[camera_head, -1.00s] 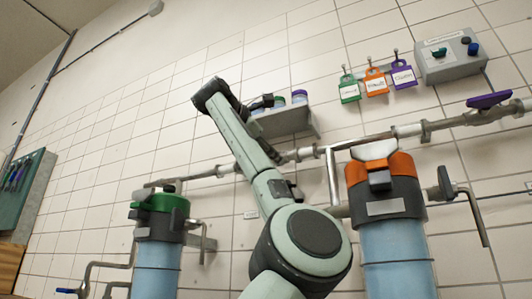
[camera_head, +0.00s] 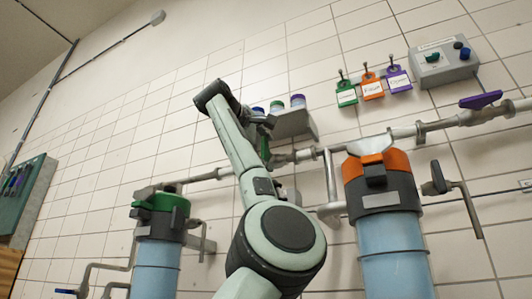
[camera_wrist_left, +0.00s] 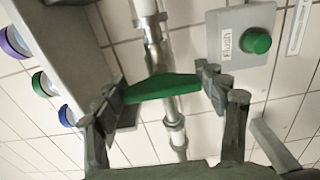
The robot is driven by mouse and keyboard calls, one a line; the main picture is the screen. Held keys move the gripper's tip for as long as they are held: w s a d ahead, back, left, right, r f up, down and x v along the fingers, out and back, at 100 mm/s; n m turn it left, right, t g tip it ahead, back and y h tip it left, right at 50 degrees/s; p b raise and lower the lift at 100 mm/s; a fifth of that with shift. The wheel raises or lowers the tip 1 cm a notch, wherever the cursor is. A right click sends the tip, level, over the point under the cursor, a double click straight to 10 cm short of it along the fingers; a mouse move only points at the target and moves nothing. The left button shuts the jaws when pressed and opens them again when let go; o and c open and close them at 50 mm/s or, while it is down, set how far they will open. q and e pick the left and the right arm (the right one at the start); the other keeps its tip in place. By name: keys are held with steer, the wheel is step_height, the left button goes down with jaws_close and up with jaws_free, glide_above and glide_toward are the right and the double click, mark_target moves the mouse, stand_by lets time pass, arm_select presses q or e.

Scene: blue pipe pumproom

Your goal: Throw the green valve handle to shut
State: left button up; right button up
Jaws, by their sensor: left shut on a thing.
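The green valve handle (camera_wrist_left: 165,88) is on a metal pipe (camera_wrist_left: 155,55) and lies crosswise to it in the left wrist view. My left gripper (camera_wrist_left: 165,96) is shut on the handle, with a finger at each end of it. In the head view the left gripper (camera_head: 262,122) is in front of the wall below the shelf, and a thin strip of the green handle (camera_head: 265,150) shows under it. My arm hides part of the pipe there. My right gripper is not in view.
A grey box with a green button (camera_wrist_left: 257,41) marked "Flush" is close to the right finger. A shelf (camera_head: 296,124) with several coloured-lid jars is beside the gripper. An orange-topped filter (camera_head: 380,180) and a green-topped filter (camera_head: 160,215) flank the arm. A purple handle (camera_head: 480,100) is farther right.

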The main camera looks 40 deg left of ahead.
arm_select(q)
steer(key=shift+f, duration=0.1)
stand_by(0.4)
steer(key=o, duration=1.2)
steer(key=shift+d, duration=0.1)
steer(key=shift+c, duration=0.2)
steer(key=v, duration=1.2)
